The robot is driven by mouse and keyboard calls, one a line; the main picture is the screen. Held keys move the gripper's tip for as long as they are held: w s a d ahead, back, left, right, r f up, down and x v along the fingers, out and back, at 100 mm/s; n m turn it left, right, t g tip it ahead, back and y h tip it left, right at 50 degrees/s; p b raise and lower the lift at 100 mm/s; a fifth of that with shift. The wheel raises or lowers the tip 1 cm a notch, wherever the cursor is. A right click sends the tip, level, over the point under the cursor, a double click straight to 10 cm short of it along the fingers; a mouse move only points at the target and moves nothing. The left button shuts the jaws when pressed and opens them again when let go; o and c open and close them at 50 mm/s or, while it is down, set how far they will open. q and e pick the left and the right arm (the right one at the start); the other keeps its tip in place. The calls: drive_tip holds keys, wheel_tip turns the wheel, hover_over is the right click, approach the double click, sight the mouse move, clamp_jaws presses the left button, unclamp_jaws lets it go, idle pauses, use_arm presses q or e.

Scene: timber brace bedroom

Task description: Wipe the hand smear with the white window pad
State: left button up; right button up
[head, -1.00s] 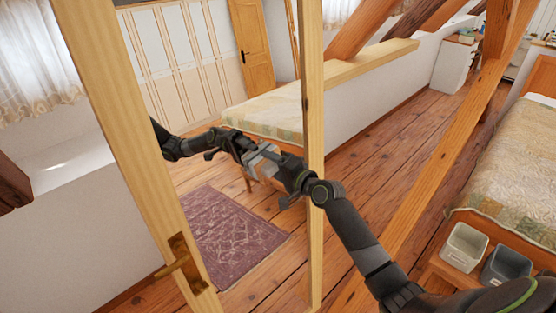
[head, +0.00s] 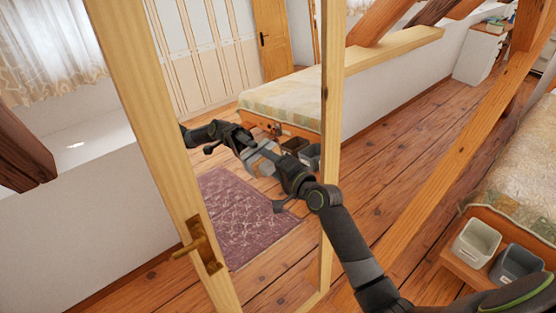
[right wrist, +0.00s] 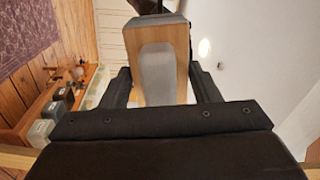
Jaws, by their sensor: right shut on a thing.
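The glazed panel has a pale timber frame (head: 150,130) with a brass handle (head: 197,245), and its glass acts like a mirror. My right gripper (head: 276,166) is shut on the window pad (head: 262,160), a pale grey-white block in front of the glass. In the right wrist view, the black fingers of my right gripper (right wrist: 162,88) hold the pad (right wrist: 157,70), seen as a wood-coloured block with a grey face. I cannot tell whether it touches the glass. The arm from the left looks like my right arm's reflection. I cannot make out the hand smear.
A white bin (head: 477,243) and a grey bin (head: 517,264) stand on a wooden bench at the right, beside a bed (head: 520,185). A slanted timber brace (head: 440,185) crosses close to my right arm. Bed, rug and bins appear within the framed panel.

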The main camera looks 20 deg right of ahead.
sight(255, 168)
drive_tip(key=shift+s+a, duration=0.25)
drive_tip(key=shift+a, duration=0.4)
drive_tip(key=shift+s+a, duration=0.2)
drive_tip(key=shift+a, duration=0.5)
drive_tip(key=shift+s+a, duration=0.25)
drive_tip(key=shift+a, duration=0.4)
drive_tip(key=shift+s, duration=0.1)
drive_tip(key=shift+v, duration=2.8)
drive_tip(key=shift+d, duration=0.1)
drive_tip(key=v, duration=0.3)
drive_tip(key=shift+f, duration=0.1)
